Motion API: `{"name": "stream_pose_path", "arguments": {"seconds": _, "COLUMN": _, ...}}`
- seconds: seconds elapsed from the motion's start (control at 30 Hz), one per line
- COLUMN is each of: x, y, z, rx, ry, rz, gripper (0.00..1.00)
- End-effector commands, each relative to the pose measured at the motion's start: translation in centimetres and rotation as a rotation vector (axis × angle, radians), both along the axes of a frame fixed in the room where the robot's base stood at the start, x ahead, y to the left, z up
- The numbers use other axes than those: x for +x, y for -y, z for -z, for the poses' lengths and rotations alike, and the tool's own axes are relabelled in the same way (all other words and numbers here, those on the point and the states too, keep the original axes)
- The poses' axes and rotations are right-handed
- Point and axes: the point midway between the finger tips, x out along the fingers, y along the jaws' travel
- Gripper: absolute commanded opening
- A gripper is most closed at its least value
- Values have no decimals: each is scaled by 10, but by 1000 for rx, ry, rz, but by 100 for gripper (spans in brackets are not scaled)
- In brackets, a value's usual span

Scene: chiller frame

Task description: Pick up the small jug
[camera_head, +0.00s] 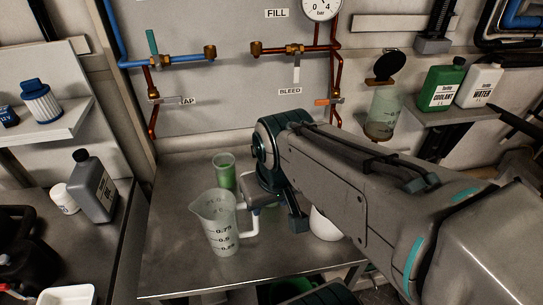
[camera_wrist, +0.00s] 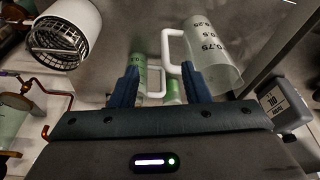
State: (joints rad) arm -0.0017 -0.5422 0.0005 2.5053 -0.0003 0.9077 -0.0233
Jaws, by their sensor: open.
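The small jug (camera_head: 223,170) is translucent with green in it and stands on the steel bench behind a larger clear measuring jug (camera_head: 214,232). In the wrist view the small jug (camera_wrist: 140,75) is partly hidden by a finger, and its white handle (camera_wrist: 155,94) shows between my fingers. The larger jug (camera_wrist: 216,58) is at the right there, its white handle also reaching between the fingertips. My gripper (camera_head: 270,203) is open beside both jugs, largely hidden by my arm in the head view; its two blue fingers show in the wrist view (camera_wrist: 160,70). I cannot tell whether they touch a handle.
The larger jug stands close to the small one. A white cylinder with a dark grille (camera_wrist: 62,38) is at the upper left of the wrist view. A grey bottle (camera_head: 94,187) and white tub (camera_head: 65,198) stand left. Pipes and valves (camera_head: 285,49) line the back wall.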

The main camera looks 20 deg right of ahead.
Motion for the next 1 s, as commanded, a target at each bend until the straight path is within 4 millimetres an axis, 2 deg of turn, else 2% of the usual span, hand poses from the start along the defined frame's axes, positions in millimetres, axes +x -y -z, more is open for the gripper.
{"name": "stream_pose_path", "arguments": {"seconds": 0.17, "x": 14, "y": -3, "z": 10, "rx": -68, "ry": -7, "rz": -189, "gripper": 43}}
{"name": "stream_pose_path", "arguments": {"seconds": 0.27, "x": 28, "y": -3, "z": 16, "rx": -139, "ry": -18, "rz": -374, "gripper": 43}}
{"name": "stream_pose_path", "arguments": {"seconds": 0.57, "x": 73, "y": -9, "z": 28, "rx": -372, "ry": -78, "rz": -990, "gripper": 43}}
{"name": "stream_pose_path", "arguments": {"seconds": 1.0, "x": 135, "y": -32, "z": 49, "rx": -666, "ry": -227, "rz": -1865, "gripper": 43}}
